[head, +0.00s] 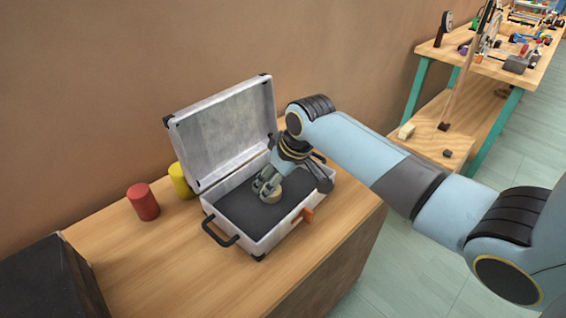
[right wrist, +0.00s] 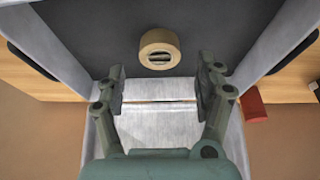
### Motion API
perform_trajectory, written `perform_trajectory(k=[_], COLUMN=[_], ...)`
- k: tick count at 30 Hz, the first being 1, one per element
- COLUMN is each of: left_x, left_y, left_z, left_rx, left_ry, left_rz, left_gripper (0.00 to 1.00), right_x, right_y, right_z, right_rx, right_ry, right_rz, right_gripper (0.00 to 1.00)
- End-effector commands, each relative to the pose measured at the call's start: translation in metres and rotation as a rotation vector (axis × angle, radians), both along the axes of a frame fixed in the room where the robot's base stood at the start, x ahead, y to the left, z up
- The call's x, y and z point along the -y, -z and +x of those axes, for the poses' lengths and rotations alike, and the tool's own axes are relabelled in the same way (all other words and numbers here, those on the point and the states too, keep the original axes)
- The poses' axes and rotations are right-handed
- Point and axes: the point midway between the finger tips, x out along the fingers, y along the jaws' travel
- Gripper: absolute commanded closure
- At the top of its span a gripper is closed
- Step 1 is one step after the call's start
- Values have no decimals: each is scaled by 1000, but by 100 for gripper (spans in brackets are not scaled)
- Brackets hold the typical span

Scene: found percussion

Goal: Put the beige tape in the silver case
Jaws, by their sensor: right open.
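The silver case (head: 283,232) stands open on the wooden cabinet, with its lid (head: 226,130) raised at the back. The beige tape (head: 274,196) is inside the case and appears to rest on the dark lining. The right wrist view also shows the tape (right wrist: 160,38), with its hole facing the camera. My right gripper (head: 266,185) is over the case, close to the tape. In the right wrist view its fingers (right wrist: 161,80) are spread apart with nothing between them, and the tape lies just beyond the fingertips. My left gripper is out of view.
A red cylinder (head: 143,202) and a yellow cylinder (head: 181,180) stand left of the case. An orange piece (head: 307,215) is at the case's front side. A dark box (head: 45,280) is at the lower left. The cabinet top (head: 170,255) is clear in front. A cluttered workbench (head: 480,60) stands behind.

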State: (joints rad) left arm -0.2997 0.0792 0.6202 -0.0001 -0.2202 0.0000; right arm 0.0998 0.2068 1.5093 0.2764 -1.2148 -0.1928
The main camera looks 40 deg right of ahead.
Motion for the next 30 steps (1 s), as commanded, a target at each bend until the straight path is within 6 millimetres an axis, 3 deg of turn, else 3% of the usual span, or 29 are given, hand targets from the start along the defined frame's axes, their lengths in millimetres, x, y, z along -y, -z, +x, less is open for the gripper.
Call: perform_trajectory(k=[1,6,12,30], left_x=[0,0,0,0], left_y=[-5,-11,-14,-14], left_z=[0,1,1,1], left_rx=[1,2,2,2], left_ry=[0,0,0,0], left_rz=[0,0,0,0], left_gripper=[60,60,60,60], right_x=[2,4,5,5], right_y=[-14,-48,-71,-75], right_z=[-4,-19,-28,-30], right_rx=[4,2,1,0], right_ry=[-1,-1,0,0], right_rz=[-3,-2,-1,0], right_gripper=[30,30,30,30])
